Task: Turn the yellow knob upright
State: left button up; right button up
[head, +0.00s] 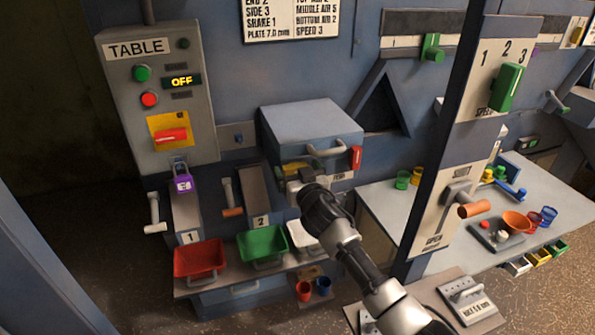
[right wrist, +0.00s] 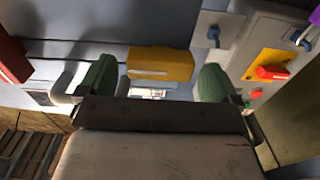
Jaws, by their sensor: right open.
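The yellow knob (head: 291,168) sits on the front of the blue-grey box, below its lid handle. In the right wrist view the yellow knob (right wrist: 160,64) is a long block lying sideways, with a pale line along it. My right gripper (head: 301,183) is directly in front of the knob in the head view and hides part of it. In the right wrist view my right gripper (right wrist: 156,80) is open, with its green finger pads on either side of the knob. Gaps show beside the knob, and I see no contact. My left gripper is out of view.
A red handle (head: 356,158) is on the box's right side. The TABLE control panel (head: 185,118) with a red switch handle (head: 170,135) stands to the left. Red (head: 199,259) and green (head: 262,243) trays sit below. A dark post (head: 446,130) stands right of my arm.

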jog(key=shift+w, duration=0.1)
jog(key=c, duration=0.9)
jog(key=shift+c, duration=0.2)
jog(key=n, duration=0.4)
jog(key=shift+a+f+n, duration=0.1)
jog(key=shift+n, duration=0.2)
jog(key=n, duration=0.4)
jog(key=shift+a+n, duration=0.1)
jog(key=shift+n, duration=0.2)
jog(key=n, duration=0.4)
jog(key=shift+f+n, duration=0.15)
jog(key=shift+n, duration=0.15)
jog(key=shift+a+f+n, duration=0.1)
jog(key=shift+n, duration=2)
